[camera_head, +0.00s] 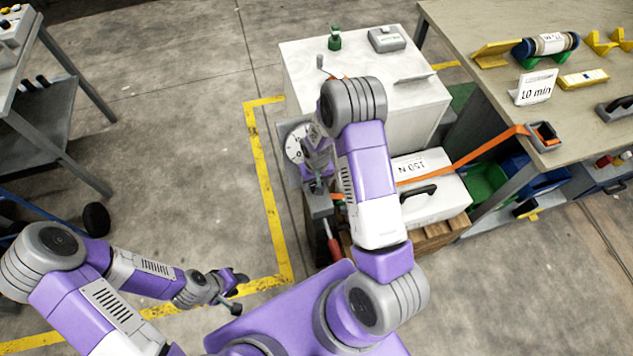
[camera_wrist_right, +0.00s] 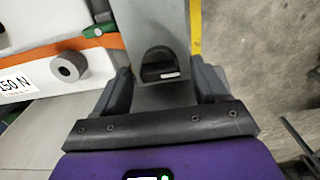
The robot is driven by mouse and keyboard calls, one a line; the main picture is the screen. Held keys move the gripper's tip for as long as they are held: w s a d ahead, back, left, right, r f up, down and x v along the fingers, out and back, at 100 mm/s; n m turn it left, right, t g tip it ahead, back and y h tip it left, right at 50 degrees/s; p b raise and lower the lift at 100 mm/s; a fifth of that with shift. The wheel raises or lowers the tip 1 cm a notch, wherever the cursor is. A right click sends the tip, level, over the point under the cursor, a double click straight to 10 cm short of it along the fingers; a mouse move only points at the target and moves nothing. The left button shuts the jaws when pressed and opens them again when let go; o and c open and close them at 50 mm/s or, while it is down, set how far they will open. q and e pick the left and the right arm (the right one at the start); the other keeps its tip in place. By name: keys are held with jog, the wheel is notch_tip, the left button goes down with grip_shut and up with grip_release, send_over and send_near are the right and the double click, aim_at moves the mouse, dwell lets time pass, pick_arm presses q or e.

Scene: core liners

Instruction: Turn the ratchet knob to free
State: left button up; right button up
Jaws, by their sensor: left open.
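A grey bracket with a white round dial (camera_head: 296,147) stands at the left front of the white cabinet; I cannot make out the ratchet knob there. My right gripper (camera_head: 318,178) is at this bracket, partly hidden by its own arm. In the right wrist view, its dark fingers stand wide apart on either side of a grey upright part (camera_wrist_right: 160,95). A dark piece (camera_wrist_right: 160,66) sits in an arched opening in that part. I cannot tell whether the fingers press on it. My left gripper (camera_head: 236,285) is open and empty, low above the floor.
An orange strap (camera_head: 465,158) runs from the bench's edge buckle (camera_head: 544,137) across a white case marked 150 N (camera_head: 440,197). The white cabinet (camera_head: 428,95) and workbench (camera_head: 470,30) stand behind and to the right. The floor inside the yellow line at left is clear.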

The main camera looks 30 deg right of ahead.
jog(key=c, duration=1)
jog(key=shift+c, duration=0.2)
jog(key=shift+m, duration=0.3)
jog(key=m, duration=0.8)
jog(key=m+p, duration=0.1)
jog(key=m, duration=0.3)
jog(key=shift+p, duration=0.35)
jog(key=shift+m+p, duration=0.85)
jog(key=shift+m, duration=1.85)
